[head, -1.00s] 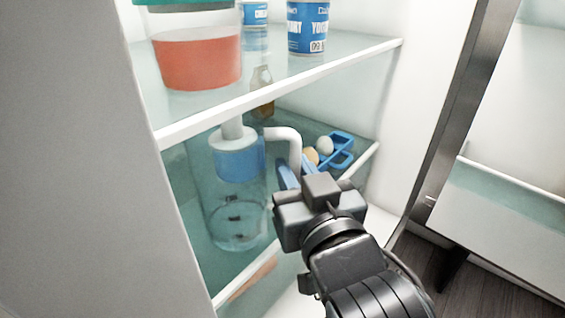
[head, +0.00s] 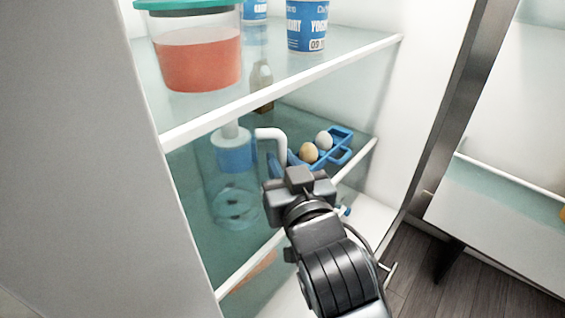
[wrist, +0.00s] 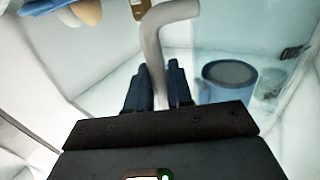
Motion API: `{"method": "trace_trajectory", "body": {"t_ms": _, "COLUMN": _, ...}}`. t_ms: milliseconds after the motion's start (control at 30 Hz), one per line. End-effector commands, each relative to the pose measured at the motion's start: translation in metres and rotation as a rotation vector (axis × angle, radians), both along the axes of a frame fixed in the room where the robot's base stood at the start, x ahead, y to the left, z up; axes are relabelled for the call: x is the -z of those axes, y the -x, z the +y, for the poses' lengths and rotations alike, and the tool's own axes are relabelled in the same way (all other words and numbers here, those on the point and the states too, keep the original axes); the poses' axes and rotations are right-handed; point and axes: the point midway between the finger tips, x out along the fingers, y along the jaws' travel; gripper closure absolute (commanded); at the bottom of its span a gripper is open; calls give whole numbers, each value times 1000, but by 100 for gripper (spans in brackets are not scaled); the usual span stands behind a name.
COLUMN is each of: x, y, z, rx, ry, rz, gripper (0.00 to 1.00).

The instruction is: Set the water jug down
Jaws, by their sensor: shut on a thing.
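The water jug is a clear vessel with a blue band (head: 234,155) and a white bent handle (head: 272,135). It is upright at the lower glass shelf inside the fridge, left of my gripper (head: 280,165). My gripper is shut on the handle. The wrist view shows the handle (wrist: 160,45) between my two dark blue fingers (wrist: 159,85), with a round blue-sided body (wrist: 228,80) to their right. I cannot tell whether the jug's base touches the shelf.
A blue tray (head: 345,152) with eggs (head: 308,152) lies right of the handle. A brown bottle (head: 261,85) stands behind. The upper shelf edge (head: 290,88) runs above the jug and carries a green-lidded tub of red contents (head: 197,58) and a yogurt tub (head: 307,26).

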Motion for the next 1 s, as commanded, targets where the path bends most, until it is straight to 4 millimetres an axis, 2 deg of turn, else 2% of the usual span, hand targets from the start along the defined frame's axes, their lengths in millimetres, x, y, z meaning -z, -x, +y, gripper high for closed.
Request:
{"method": "trace_trajectory", "body": {"t_ms": 133, "x": 3, "y": 0, "z": 0, "rx": 0, "ry": -3, "rz": -2, "gripper": 100}}
{"method": "trace_trajectory", "body": {"t_ms": 167, "x": 3, "y": 0, "z": 0, "rx": 0, "ry": 0, "rz": 0, "gripper": 77}}
{"method": "trace_trajectory", "body": {"t_ms": 400, "x": 3, "y": 0, "z": 0, "rx": 0, "ry": 0, "rz": 0, "gripper": 54}}
{"method": "trace_trajectory", "body": {"t_ms": 767, "x": 0, "y": 2, "z": -1, "rx": 0, "ry": 0, "rz": 0, "gripper": 53}}
{"method": "trace_trajectory", "body": {"t_ms": 867, "x": 2, "y": 15, "z": -5, "rx": 0, "ry": 1, "rz": 0, "gripper": 53}}
{"method": "trace_trajectory", "body": {"t_ms": 1000, "x": 3, "y": 42, "z": -15, "rx": 0, "ry": 2, "rz": -1, "gripper": 53}}
